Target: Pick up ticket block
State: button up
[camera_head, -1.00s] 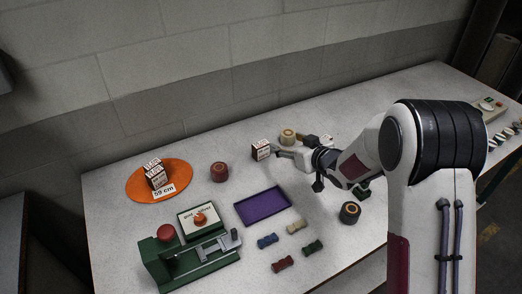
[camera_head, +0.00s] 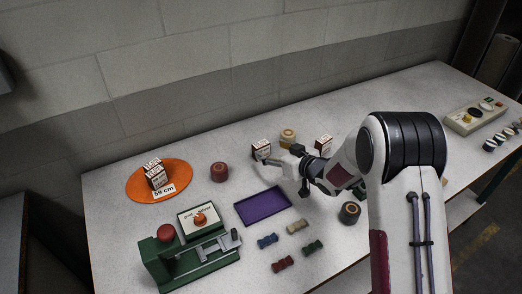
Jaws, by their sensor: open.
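A small white ticket block (camera_head: 261,149) with dark print stands upright on the table, left of a tan roll. My gripper (camera_head: 275,157) is open right beside its lower right side. A fingertip overlaps the block's edge in the picture; I cannot tell whether it touches. A similar block (camera_head: 323,145) stands farther right, behind my arm. Two more printed blocks (camera_head: 155,174) are stacked on an orange disc (camera_head: 136,189) at the left, with a "59 cm" label in front.
A tan roll (camera_head: 288,138) stands just behind my gripper. A purple tray (camera_head: 245,212), a dark red roll (camera_head: 219,172), a dark roll (camera_head: 349,212) and several small spools lie nearer. A green press (camera_head: 190,264) is front left. A control box (camera_head: 474,117) is far right.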

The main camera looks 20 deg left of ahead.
aim_at(264, 148)
jog(key=shift+w+a+f, duration=0.25)
jog(key=shift+w+a, duration=0.05)
jog(key=shift+a, duration=0.1)
jog(key=shift+a, duration=0.1)
jog(key=shift+s+a+x, duration=0.1)
jog(key=shift+s+x, duration=0.05)
jog(key=shift+x, duration=0.7)
jog(key=shift+s+a+x, duration=0.1)
jog(key=shift+x, duration=1.6)
jog(key=shift+c, duration=0.3)
jog(key=c, duration=1.2)
